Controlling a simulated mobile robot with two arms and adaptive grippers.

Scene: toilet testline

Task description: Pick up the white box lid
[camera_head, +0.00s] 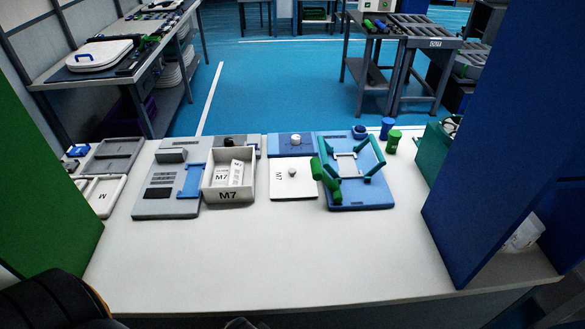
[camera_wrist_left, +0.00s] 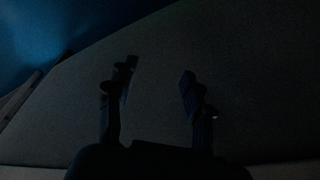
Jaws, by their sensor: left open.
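The white box lid (camera_head: 293,185) lies flat on the table in the head view, with a small round knob on top and M7 marked on it. The white box (camera_head: 228,196), also marked M7, stands open just left of it and holds white packets. My left gripper (camera_wrist_left: 157,85) shows only in its dark wrist view; its two fingers are apart with nothing between them. The lid cannot be made out there. My right gripper is in neither view.
A blue fixture with green clamps (camera_head: 360,198) stands close right of the lid. A grey tester (camera_head: 168,190) is left of the box. The table's front (camera_head: 270,255) is clear. A green panel (camera_head: 40,190) and a blue panel (camera_head: 500,150) flank the table.

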